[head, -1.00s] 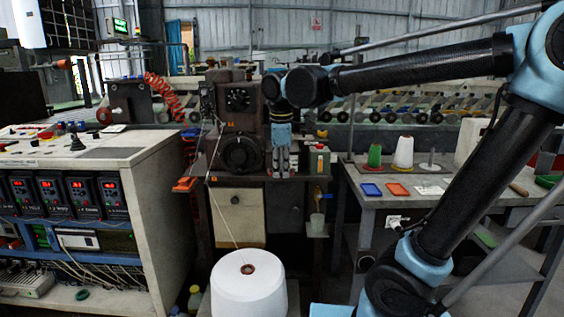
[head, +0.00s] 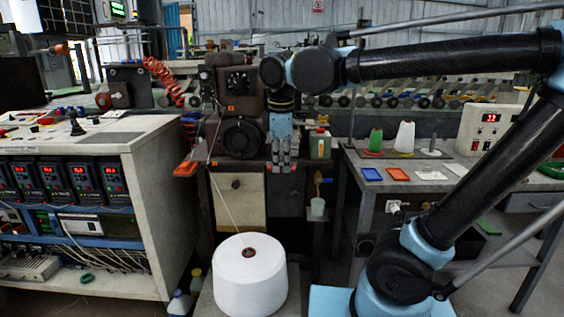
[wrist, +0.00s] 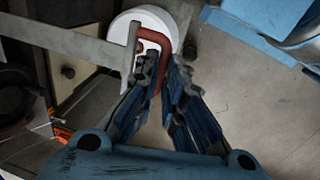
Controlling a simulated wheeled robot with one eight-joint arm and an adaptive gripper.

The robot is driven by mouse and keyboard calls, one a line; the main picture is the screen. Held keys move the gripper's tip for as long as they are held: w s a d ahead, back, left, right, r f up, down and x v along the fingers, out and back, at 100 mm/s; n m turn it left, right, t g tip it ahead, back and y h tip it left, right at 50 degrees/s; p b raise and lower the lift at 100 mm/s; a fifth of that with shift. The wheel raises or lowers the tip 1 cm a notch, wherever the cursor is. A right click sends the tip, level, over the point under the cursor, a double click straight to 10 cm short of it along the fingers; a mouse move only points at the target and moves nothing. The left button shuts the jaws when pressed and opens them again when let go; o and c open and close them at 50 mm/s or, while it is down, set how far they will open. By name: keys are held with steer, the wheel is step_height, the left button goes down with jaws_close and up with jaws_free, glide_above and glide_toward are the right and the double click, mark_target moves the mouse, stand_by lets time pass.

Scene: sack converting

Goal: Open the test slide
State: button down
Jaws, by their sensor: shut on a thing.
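In the wrist view a flat grey bar (wrist: 75,42) with a red U-shaped handle (wrist: 152,36), apparently the test slide, reaches in from the left. My gripper (wrist: 163,66) is shut on the red handle, with its dark fingers on either side of it. In the head view my gripper (head: 281,165) points down in front of the brown machine (head: 222,132), at the right of its large round dial. The slide's bar cannot be made out there, and my fingers hide most of the handle. I cannot tell how far out the slide is.
A white yarn cone (head: 248,285) stands low in front of the machine, with its thread running up. A control cabinet (head: 160,200) stands at left. A grey bench (head: 385,190) at right carries trays and cones. A plastic cup (head: 317,207) hangs below right of my gripper.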

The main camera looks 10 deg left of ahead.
steer(key=c, duration=1.7)
jaws_free()
steer(key=shift+r, duration=0.1)
steer(key=r, duration=0.4)
steer(key=s+r, duration=0.1)
steer(key=r, duration=0.2)
steer(key=s+r, duration=0.1)
steer(key=r, duration=0.3)
steer(key=shift+d+r, duration=0.15)
steer(key=shift+r, duration=0.2)
steer(key=shift+w, duration=0.1)
steer(key=w+d+f+m, duration=0.3)
steer(key=d+f+m, duration=0.2)
steer(key=d+f, duration=0.3)
steer(key=w+d+f+m, duration=0.3)
steer(key=d+f+m, duration=0.2)
steer(key=d+f, duration=0.3)
steer(key=s+d+f+m, duration=0.1)
steer(key=d+f+m, duration=0.2)
steer(key=d+f, duration=0.1)
steer(key=s+d+f+m, duration=0.2)
steer(key=d+f+m, duration=0.1)
steer(key=d+f, duration=0.2)
steer(key=s+d+f+m, duration=0.2)
steer(key=d+f+m, duration=0.1)
steer(key=f, duration=0.4)
steer(key=shift+d+m, duration=0.3)
steer(key=shift+d, duration=0.45)
